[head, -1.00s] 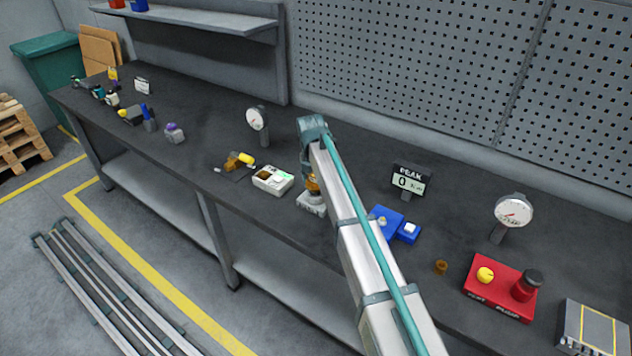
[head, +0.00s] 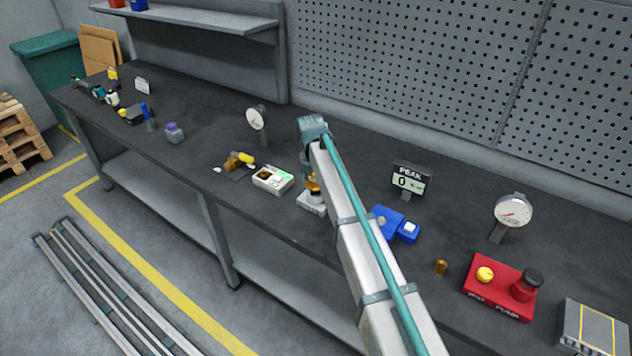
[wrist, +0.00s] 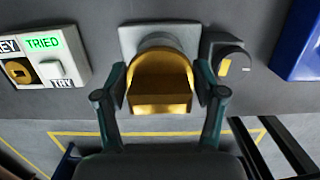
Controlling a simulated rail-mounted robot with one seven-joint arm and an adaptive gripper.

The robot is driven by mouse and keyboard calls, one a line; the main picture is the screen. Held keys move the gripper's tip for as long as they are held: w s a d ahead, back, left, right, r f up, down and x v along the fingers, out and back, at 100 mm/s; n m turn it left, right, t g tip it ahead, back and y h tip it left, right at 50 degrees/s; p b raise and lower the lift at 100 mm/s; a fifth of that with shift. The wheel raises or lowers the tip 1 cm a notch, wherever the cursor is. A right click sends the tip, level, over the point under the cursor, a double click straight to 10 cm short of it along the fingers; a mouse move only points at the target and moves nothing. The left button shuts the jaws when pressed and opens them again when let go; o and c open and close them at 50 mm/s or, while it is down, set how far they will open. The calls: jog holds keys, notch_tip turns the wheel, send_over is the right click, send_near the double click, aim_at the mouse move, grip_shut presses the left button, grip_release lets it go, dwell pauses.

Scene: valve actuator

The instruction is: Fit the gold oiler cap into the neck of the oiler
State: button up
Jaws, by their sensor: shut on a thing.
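My gripper shows in the wrist view (wrist: 160,98), its two teal fingers shut on a gold piece (wrist: 160,80) with a curved top and a flat front face. The piece sits over the round collar of a pale grey square base (wrist: 130,38). I cannot tell how far it is seated, or whether it touches the collar. In the head view the gold piece (head: 313,187) and base (head: 311,203) are partly hidden by my arm. A small gold cylinder (head: 440,267) stands alone on the bench. I cannot tell which gold piece is the oiler cap.
Left of the base is a white box (head: 272,179) with a green display. A blue block (head: 384,221) is on the right, with a dial gauge (head: 514,211) and red pump box (head: 500,287) farther right.

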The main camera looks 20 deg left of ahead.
aim_at(315, 182)
jog(key=shift+f+b, duration=0.45)
jog(key=shift+f, duration=1.05)
dwell(0.3)
jog(key=o, duration=1.4)
jog(key=r, duration=0.4)
jog(key=s+r, duration=0.1)
jog(key=r, duration=0.7)
jog(key=shift+s+a, duration=0.15)
jog(key=shift+s, duration=0.1)
jog(key=shift+f, duration=0.15)
